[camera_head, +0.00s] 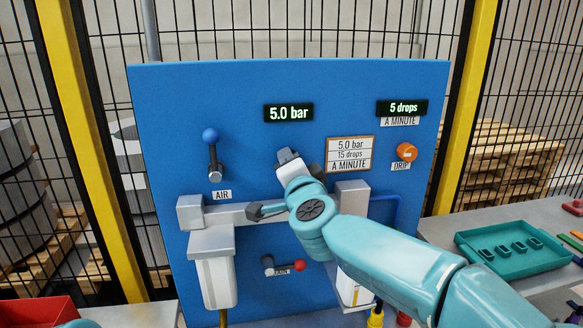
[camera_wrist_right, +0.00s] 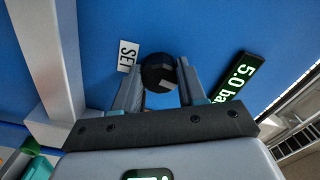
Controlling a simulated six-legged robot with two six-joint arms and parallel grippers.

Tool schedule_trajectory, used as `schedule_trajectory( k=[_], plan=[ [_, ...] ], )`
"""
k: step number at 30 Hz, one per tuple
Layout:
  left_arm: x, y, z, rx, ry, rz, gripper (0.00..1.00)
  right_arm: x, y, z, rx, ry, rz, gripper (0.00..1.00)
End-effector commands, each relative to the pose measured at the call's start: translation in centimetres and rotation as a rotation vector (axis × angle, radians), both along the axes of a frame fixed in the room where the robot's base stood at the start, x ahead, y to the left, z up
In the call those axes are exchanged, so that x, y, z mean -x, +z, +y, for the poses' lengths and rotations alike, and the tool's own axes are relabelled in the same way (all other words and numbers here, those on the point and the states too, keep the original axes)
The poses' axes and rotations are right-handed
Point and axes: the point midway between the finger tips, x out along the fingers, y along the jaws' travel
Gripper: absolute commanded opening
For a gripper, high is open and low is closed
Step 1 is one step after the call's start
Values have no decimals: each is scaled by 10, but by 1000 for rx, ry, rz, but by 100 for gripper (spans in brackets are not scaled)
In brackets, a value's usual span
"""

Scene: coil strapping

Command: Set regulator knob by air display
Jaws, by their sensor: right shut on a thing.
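The air display (camera_head: 289,113) on the blue panel reads 5.0 bar in green; it also shows tilted in the right wrist view (camera_wrist_right: 236,77). The black regulator knob (camera_wrist_right: 158,72) sits between the SET label (camera_wrist_right: 127,55) and that display. My right gripper (camera_wrist_right: 161,88) has a finger on each side of the knob and is shut on it. In the head view my right wrist hides most of the knob. A white card (camera_head: 350,155) reads 5.0 bar, 15 drops a minute. My left gripper is not in view.
A blue-tipped lever (camera_head: 212,150) stands upright above the AIR label. An orange drip knob (camera_head: 406,152) sits below a display (camera_head: 402,107) reading 5 drops. A red-tipped drain lever (camera_head: 284,267) is low on the panel. A green tray (camera_head: 512,258) lies on the right bench.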

Motion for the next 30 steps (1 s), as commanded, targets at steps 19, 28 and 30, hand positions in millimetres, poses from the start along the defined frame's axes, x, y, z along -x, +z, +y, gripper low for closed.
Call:
schedule_trajectory(
  k=[19,28,30],
  plan=[
    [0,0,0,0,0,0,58,0,0,0,-3,0,0,66],
    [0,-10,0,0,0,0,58,19,-1,-4,-3,2,-1,66],
    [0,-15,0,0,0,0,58,35,-2,-7,-3,2,-2,66]
  ],
)
